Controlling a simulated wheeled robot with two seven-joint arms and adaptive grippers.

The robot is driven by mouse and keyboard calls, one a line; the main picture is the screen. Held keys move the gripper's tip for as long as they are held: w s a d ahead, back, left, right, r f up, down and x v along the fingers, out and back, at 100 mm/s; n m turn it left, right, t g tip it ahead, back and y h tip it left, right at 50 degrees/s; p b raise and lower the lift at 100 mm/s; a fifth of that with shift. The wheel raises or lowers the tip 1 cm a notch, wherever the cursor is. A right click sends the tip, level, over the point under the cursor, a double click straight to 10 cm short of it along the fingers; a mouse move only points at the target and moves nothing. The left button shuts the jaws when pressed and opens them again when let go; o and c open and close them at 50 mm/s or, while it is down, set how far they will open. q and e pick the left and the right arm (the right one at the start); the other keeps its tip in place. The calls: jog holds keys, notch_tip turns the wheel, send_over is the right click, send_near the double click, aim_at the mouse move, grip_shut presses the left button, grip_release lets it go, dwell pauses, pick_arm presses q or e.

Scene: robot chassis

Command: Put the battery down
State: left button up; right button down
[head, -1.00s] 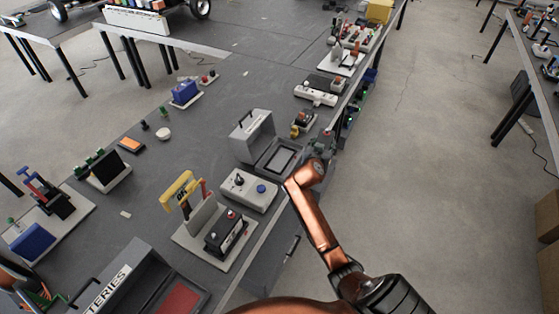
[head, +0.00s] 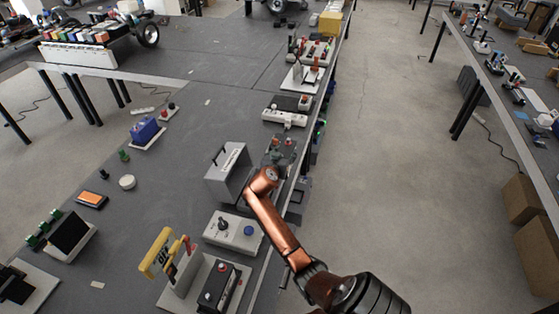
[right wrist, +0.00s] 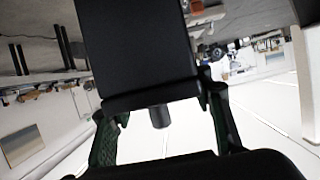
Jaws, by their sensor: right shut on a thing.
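My right gripper (head: 272,163) shows in the head view at the end of the copper arm, beside the grey case (head: 228,170). It is shut on a dark battery (head: 282,148) with reddish terminals on top. In the right wrist view the battery is a black block (right wrist: 138,45) between the two green fingers of the gripper (right wrist: 152,95). The battery is near the table's right edge; I cannot tell whether it touches the surface. The case lid stands raised and the arm partly hides its base. My left gripper is not in view.
A white power strip (head: 284,118) lies beyond. A blue battery (head: 144,130) stands left. The table (head: 175,185) is clear left of the case.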

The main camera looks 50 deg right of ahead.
jog(key=w+a+f, duration=0.1)
jog(key=a+f, duration=0.2)
jog(key=w+a+f, duration=0.1)
jog(key=a+f, duration=0.3)
jog(key=w+a+f, duration=0.1)
jog(key=a+f, duration=0.2)
jog(key=f, duration=0.1)
jog(key=shift+w+a, duration=0.4)
jog(key=c, duration=1.4)
grip_release()
jog(key=shift+s+f, duration=0.15)
jog(key=shift+f, duration=0.2)
jog(key=shift+c, duration=0.2)
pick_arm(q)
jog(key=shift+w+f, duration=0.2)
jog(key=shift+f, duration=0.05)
pick_arm(e)
jog(key=o, duration=0.4)
jog(key=shift+o, duration=0.2)
jog(key=shift+a, duration=0.1)
